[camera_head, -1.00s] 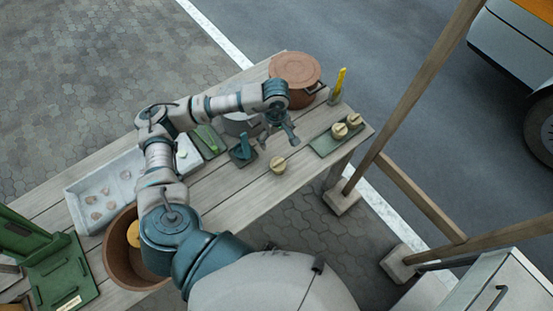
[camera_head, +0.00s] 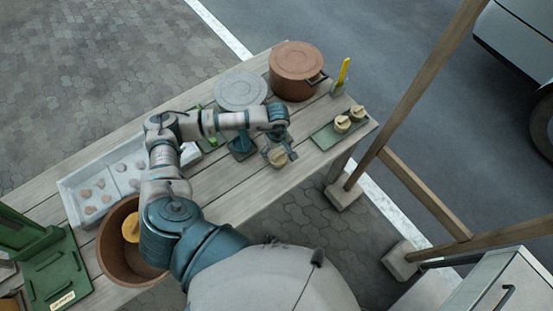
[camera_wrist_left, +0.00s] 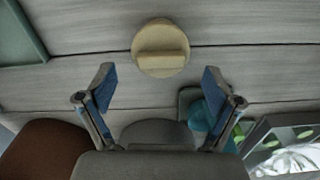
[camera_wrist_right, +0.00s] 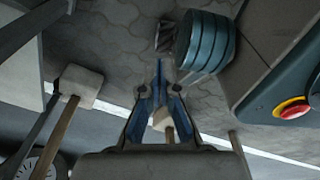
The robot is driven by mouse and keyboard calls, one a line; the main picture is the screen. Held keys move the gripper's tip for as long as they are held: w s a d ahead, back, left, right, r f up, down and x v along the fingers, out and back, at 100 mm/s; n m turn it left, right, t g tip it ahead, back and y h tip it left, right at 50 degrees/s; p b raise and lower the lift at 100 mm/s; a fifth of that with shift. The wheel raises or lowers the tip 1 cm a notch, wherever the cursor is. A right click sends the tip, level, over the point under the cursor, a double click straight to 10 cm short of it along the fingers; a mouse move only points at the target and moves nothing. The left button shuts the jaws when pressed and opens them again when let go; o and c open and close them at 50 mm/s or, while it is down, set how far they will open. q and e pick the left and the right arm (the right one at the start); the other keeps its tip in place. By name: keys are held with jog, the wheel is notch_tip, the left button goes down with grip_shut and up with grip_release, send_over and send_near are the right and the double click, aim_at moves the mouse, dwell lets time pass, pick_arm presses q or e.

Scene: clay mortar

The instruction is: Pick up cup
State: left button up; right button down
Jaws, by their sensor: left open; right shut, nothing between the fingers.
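A small cream cup-like piece with a raised bar on top (camera_head: 278,157) stands on the wooden table near its front edge. In the left wrist view the same cream piece (camera_wrist_left: 160,48) lies just beyond and between the fingertips. My left gripper (camera_head: 278,150) is open above and around its near side, and no grip on it shows. Two similar cream pieces (camera_head: 349,118) stand on a green tray (camera_head: 325,138) at the table's right end. My right gripper (camera_wrist_right: 159,75) is shut and empty, away from the table, over the paving.
A lidded brown pot (camera_head: 297,66), a grey round lid (camera_head: 241,90) and a yellow-handled tool (camera_head: 343,73) stand at the back. A white tray (camera_head: 72,204) and a brown bowl (camera_head: 104,248) are at left. A wooden post (camera_head: 412,95) rises beyond the right end.

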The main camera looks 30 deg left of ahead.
aim_at(278, 159)
pick_arm(q)
jog(key=shift+d+f, duration=0.3)
jog(key=f, duration=0.2)
jog(key=d+f, duration=0.1)
jog(key=shift+s+f, duration=0.25)
jog(key=shift+a+f, duration=0.1)
jog(key=shift+f, duration=0.25)
jog(key=shift+a+f, duration=0.15)
jog(key=shift+f, duration=0.05)
jog(key=shift+a, duration=0.4)
jog(key=c, duration=1.1)
jog(key=shift+d, duration=0.3)
jog(key=shift+c, duration=0.6)
jog(key=shift+d, duration=0.15)
pick_arm(e)
jog(key=shift+s+d+f, duration=0.2)
jog(key=shift+s+f, duration=0.05)
jog(key=shift+s, duration=0.4)
